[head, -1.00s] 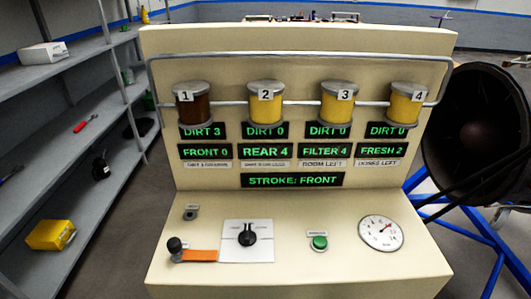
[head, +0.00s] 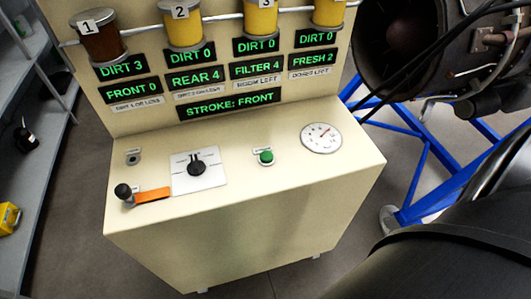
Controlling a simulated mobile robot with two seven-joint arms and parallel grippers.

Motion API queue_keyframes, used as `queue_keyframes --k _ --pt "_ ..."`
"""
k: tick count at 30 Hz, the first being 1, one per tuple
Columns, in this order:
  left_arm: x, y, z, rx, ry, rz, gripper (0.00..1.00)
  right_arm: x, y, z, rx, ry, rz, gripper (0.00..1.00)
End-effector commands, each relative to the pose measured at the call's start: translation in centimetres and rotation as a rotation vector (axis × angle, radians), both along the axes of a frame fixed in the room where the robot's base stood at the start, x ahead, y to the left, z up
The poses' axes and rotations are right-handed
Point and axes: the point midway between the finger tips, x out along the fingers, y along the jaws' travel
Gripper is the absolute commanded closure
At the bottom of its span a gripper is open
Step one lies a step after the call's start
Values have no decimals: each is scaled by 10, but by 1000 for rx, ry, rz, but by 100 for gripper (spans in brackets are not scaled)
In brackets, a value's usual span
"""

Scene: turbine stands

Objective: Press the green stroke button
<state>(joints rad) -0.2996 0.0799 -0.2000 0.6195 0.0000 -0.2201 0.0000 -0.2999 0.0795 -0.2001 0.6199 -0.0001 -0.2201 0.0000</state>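The green stroke button (head: 266,157) sits on the sloped cream top of the console (head: 240,205), between the black rotary knob (head: 197,167) on its white plate and the round dial gauge (head: 321,137). Nothing touches the button. The display (head: 229,104) above reads STROKE: FRONT. Neither of my grippers shows in the head view; only a dark arm part of mine fills the lower right.
A black lever knob (head: 123,191) with an orange strip (head: 152,195) is at the console's left. Jars, including a dark one (head: 98,38), stand above the displays. Shelves are at left. A blue stand (head: 425,155) holds a turbine at right.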

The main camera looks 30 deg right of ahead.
Motion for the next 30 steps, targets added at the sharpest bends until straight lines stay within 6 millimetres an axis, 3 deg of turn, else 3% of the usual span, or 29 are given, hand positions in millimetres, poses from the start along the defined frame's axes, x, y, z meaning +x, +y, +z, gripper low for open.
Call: queue_keyframes --k 3,20,30 --pt "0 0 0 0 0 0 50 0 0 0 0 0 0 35" --pt "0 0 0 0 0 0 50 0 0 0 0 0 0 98" --pt "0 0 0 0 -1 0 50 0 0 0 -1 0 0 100"
